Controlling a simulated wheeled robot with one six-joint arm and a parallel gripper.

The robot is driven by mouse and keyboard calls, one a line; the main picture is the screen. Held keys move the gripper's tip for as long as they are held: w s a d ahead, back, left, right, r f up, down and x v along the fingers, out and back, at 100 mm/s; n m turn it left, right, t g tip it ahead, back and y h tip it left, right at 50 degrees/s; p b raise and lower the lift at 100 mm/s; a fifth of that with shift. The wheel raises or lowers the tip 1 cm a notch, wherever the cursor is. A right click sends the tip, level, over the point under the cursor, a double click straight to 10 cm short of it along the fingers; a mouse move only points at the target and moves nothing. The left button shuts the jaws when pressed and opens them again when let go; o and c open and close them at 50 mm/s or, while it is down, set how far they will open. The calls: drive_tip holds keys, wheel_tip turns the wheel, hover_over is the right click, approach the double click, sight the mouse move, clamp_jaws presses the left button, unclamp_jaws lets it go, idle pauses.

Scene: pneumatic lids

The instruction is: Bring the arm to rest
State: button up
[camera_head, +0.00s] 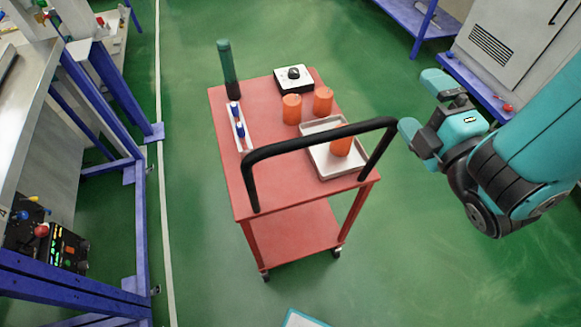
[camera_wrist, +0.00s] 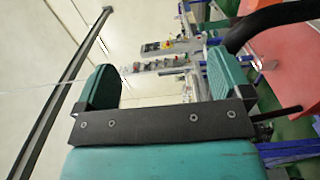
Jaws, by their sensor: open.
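My gripper (camera_head: 421,106) is at the right in the head view, beside the red cart (camera_head: 222,122) and apart from it. Its two teal fingers are spread with nothing between them. In the wrist view my gripper (camera_wrist: 164,78) also shows wide apart and empty. My teal arm (camera_head: 545,125) reaches in from the right edge and is bent at the wrist.
The cart carries orange cylinders (camera_head: 291,109), a grey tray (camera_head: 325,168), a dark green bottle (camera_head: 228,68), and a white box with a black knob (camera_head: 293,79). Its black handle (camera_head: 320,136) rises near my gripper. A grey cabinet (camera_head: 510,50) stands behind the arm.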

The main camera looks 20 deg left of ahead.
idle(0.3)
drive_tip(key=w+d+m+g+h+b, duration=0.1)
drive_tip(key=w+d+m+g+h, duration=0.15)
drive_tip(key=d+m+h, duration=0.75)
drive_tip(key=s+r+m+g+y+b, duration=0.1)
drive_tip(key=s+r+m+g, duration=0.2)
drive_tip(key=s, duration=0.7)
drive_tip(key=s+d+r+m+g+y, duration=0.1)
drive_tip(key=s+r+m+g, duration=0.2)
drive_tip(key=s+m+g, duration=0.3)
drive_tip(key=s+g, duration=0.1)
drive_tip(key=s, duration=0.3)
drive_tip(key=shift+d+r+m+g+b, duration=0.2)
drive_tip(key=shift+d+m+g+b, duration=0.1)
drive_tip(key=shift+g+b, duration=0.1)
